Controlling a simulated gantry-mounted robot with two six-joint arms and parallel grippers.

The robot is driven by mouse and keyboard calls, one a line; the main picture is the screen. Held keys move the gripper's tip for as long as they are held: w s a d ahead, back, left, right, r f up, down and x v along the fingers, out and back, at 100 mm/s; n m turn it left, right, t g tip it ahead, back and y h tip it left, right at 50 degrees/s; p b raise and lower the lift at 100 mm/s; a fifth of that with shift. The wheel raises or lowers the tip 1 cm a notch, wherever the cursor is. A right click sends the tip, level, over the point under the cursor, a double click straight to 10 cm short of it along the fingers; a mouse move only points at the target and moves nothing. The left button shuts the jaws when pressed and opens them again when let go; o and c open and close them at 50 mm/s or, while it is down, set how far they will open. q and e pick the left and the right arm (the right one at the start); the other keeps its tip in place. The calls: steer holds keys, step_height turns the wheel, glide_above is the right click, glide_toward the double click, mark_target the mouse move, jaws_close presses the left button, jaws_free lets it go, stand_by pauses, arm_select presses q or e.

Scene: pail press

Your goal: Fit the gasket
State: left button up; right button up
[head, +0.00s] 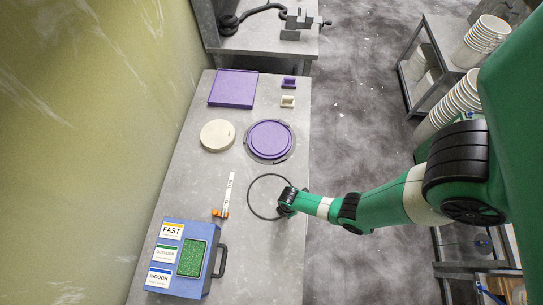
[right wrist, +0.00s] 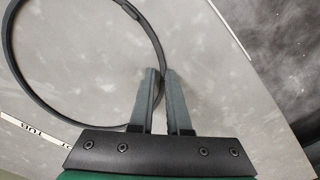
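The gasket is a thin black ring (head: 251,193) lying on the grey bench in the head view. In the right wrist view the ring (right wrist: 21,75) fills the upper left, and its right edge passes between my fingertips. My right gripper (head: 282,201) is at the ring's right side, and its fingertips (right wrist: 164,72) are close together with the ring's edge between them. A purple round lid (head: 270,138) sits on a dark round plate farther back on the bench. A cream round lid (head: 216,135) lies left of it. My left gripper is not in view.
A blue box (head: 183,284) with label cards and a green panel stands at the front. A white strip (head: 228,190) and small orange item (head: 219,213) lie left of the ring. A purple square tray (head: 233,89) and small purple (head: 289,82) and cream (head: 287,101) pieces are behind.

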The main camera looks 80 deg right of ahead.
jaws_close()
step_height(320, 180, up, 10)
steer(key=p, duration=1)
steer(key=shift+r, duration=0.15)
stand_by(0.4)
